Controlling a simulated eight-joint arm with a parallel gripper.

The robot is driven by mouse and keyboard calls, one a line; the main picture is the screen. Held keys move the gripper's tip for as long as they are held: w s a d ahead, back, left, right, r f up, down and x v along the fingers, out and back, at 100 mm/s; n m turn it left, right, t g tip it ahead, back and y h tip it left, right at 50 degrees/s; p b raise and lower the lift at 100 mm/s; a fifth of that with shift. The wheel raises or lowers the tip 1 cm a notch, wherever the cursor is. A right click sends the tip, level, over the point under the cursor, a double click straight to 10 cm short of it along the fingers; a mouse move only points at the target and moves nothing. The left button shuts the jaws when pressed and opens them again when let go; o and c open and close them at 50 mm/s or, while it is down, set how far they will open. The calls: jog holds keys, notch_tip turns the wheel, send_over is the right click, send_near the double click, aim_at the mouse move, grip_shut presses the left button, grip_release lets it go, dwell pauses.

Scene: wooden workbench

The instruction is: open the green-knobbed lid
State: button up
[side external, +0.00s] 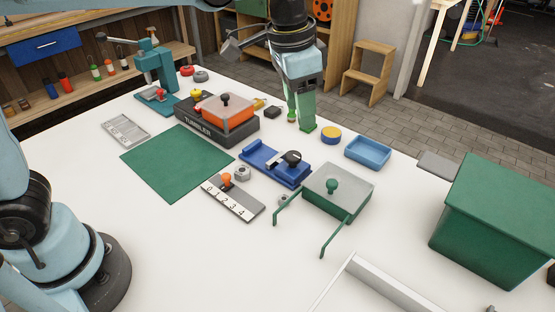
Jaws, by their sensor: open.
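The lid (349,181) is a flat grey plate with a round green knob (333,185) standing on it. It lies level and closed on a low green box (351,215) right of the table's centre. Two thin green bars with bent ends reach out from the box's near side. My gripper (299,123) has green fingers and points down, behind and to the left of the box, apart from the lid. Its jaws are open, and no object shows between them. The inside of the box is hidden by the lid.
A blue vise-like fixture (262,163) sits just left of the box. Behind the box are a yellow-topped round piece (331,135) and a blue tray (368,153). A large green bin (490,225) stands at right. The white table (225,265) is clear at front left.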

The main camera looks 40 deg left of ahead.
jog(key=m+g, duration=0.2)
send_over(332, 182)
jog(key=f, duration=0.2)
jog(key=shift+y, duration=0.3)
notch_tip(332, 182, down, 12)
grip_shut()
